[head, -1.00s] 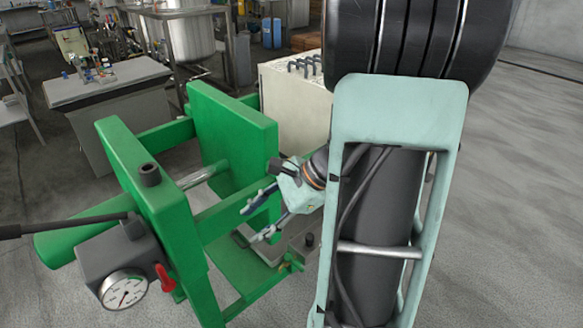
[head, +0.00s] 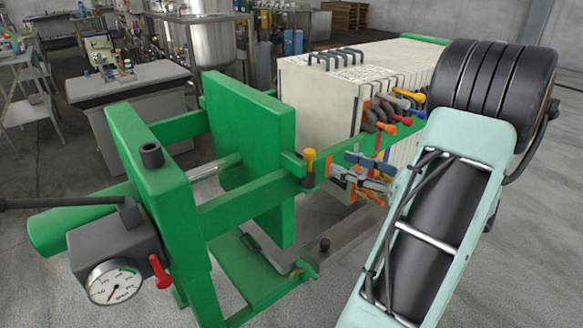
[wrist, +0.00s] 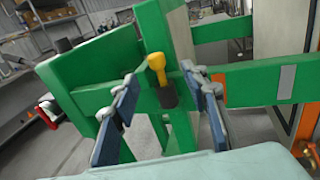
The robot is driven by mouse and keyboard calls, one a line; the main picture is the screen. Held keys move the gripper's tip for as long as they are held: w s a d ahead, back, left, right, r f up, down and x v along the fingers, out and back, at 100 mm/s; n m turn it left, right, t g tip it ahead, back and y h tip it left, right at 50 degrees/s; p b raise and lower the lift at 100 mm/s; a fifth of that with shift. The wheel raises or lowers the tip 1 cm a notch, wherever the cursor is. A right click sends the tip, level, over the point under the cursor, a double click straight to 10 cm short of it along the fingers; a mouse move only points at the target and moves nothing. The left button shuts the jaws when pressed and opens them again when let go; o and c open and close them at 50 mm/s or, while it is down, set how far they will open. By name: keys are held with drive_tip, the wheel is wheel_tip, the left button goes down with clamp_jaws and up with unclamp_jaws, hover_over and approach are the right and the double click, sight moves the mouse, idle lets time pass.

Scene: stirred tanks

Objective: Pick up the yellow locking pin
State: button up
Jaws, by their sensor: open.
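The yellow locking pin (head: 309,158) stands upright on the green side rail of the press, next to the green moving plate. It has a yellow knob above a dark collar. In the wrist view the yellow locking pin (wrist: 157,66) shows near the middle, between the two blue-padded fingers in the picture. My gripper (head: 342,166) is open and empty, to the right of the pin in the head view and apart from it. In the wrist view my gripper (wrist: 163,92) has one finger to each side of the pin, which is farther off.
The green press frame (head: 160,195) carries a pressure gauge (head: 115,283) and a red lever (head: 160,271) at the front left. White filter plates (head: 320,95) with orange, yellow, red and blue handles stand behind my gripper. Open floor lies at the right.

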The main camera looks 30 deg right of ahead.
sight(309, 150)
drive_tip(key=x, duration=0.3)
drive_tip(key=b+x, duration=0.1)
drive_tip(key=x, duration=0.2)
drive_tip(key=b+x, duration=0.1)
drive_tip(key=x, duration=0.2)
drive_tip(key=shift+w+a+r, duration=0.2)
drive_tip(key=shift+a, duration=0.35)
drive_tip(key=shift+w, duration=0.3)
clamp_jaws()
